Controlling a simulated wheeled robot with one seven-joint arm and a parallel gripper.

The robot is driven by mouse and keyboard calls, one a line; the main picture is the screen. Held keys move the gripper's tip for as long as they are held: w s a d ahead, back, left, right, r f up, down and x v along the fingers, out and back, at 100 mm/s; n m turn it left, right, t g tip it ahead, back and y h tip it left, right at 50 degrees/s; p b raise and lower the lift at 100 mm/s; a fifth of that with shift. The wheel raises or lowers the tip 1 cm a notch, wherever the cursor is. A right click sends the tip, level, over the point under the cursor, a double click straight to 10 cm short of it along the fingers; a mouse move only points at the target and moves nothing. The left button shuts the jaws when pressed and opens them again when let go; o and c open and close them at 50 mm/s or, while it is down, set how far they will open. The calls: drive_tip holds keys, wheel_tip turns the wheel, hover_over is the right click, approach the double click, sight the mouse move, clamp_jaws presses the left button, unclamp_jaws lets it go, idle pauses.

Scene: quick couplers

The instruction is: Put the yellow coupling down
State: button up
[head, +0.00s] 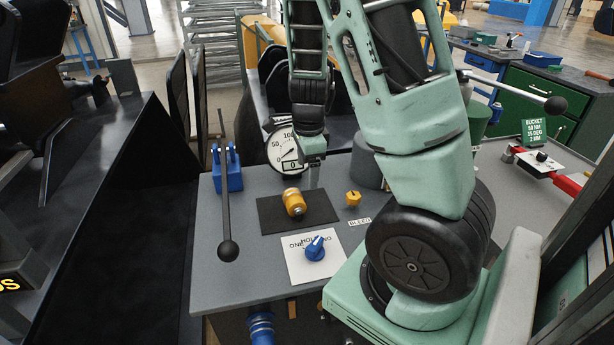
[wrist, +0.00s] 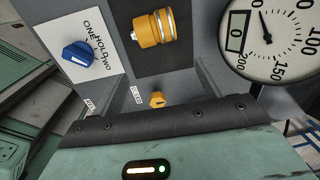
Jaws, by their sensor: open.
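The yellow coupling (head: 294,203) lies on the dark mat (head: 270,222) on the grey bench top, with its metal end toward the front. It also shows in the wrist view (wrist: 156,28), near the top edge, on the same dark mat. My gripper (head: 314,178) is open and empty, above and a little behind and to the right of the coupling in the head view. It is apart from the coupling. My wrist housing fills the bottom of the wrist view.
A blue selector knob (head: 315,249) on a white plate, a small yellow knob (head: 353,198) and a round gauge (head: 286,150) are close by. A black lever (head: 226,190) with a ball end stands at a blue bracket (head: 228,170). Bare bench lies left of the mat.

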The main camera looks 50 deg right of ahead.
drive_tip(key=s+a+r+n+y, duration=0.1)
drive_tip(key=a+r+n, duration=0.2)
drive_tip(key=a+n, duration=0.7)
drive_tip(key=s+a+r+n+y, duration=0.1)
drive_tip(key=a+r+n, duration=0.3)
drive_tip(key=a, duration=0.9)
drive_tip(key=s+a+r+n+h, duration=0.1)
drive_tip(key=s+a+r+n, duration=0.1)
drive_tip(key=s+a+n, duration=1)
drive_tip(key=s+n, duration=0.1)
drive_tip(key=n, duration=0.5)
drive_tip(key=shift+a+n+g, duration=0.3)
drive_tip(key=shift+a+n, duration=0.05)
drive_tip(key=shift+n, duration=0.05)
drive_tip(key=shift+s+r, duration=0.1)
drive_tip(key=shift+s, duration=0.05)
